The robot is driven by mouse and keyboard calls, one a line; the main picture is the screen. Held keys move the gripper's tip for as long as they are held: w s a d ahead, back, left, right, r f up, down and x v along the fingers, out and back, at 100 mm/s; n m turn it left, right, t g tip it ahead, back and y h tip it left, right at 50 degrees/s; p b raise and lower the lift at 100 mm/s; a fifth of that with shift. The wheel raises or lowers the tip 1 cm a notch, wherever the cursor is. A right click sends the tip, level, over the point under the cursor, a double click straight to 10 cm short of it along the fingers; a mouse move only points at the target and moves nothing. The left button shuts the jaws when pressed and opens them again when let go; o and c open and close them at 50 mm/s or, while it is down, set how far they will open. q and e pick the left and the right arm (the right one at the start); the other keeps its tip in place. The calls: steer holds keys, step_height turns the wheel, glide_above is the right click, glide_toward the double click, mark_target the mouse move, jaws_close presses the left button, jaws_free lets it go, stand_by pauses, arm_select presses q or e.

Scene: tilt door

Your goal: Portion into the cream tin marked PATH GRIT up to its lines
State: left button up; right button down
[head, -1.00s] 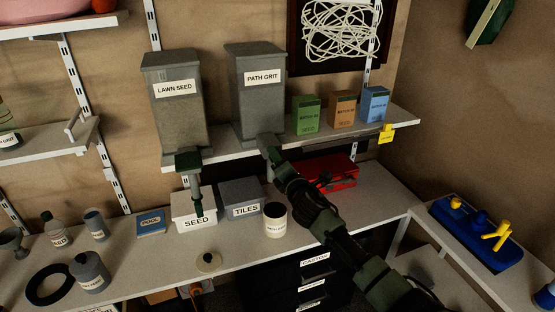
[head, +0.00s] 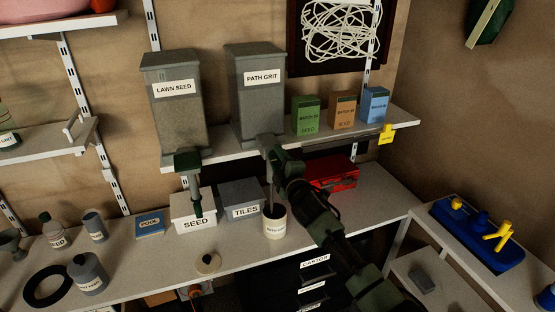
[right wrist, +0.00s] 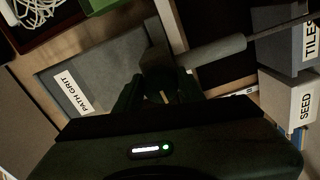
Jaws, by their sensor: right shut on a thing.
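The cream tin (head: 275,227) stands upright on the bench under the PATH GRIT hopper (head: 258,105); its small label is hard to read. A thin grey stream (head: 271,197) runs from the hopper's spout (head: 267,145) down into the tin's dark mouth. The stream also shows in the right wrist view (right wrist: 283,27), leaving the grey spout (right wrist: 215,52). My right gripper (head: 278,163) is shut at the spout on what looks like its handle, mostly hidden by the fingers (right wrist: 160,95). The fill level and lines cannot be made out. My left gripper is not in view.
The LAWN SEED hopper (head: 174,105) with a green-handled spout is to the left. The SEED box (head: 194,212), TILES box (head: 240,205) and red case (head: 332,174) stand close to the tin. A round cream lid (head: 208,263) lies near the bench's front edge.

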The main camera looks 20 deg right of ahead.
steer(key=shift+f+m, duration=0.1)
steer(key=shift+m, duration=0.2)
steer(key=c, duration=0.9)
jaws_free()
steer(key=shift+s, duration=0.1)
steer(key=s+b, duration=0.1)
steer(key=s, duration=0.6)
steer(key=shift+s+d, duration=0.1)
steer(key=shift+s, duration=0.25)
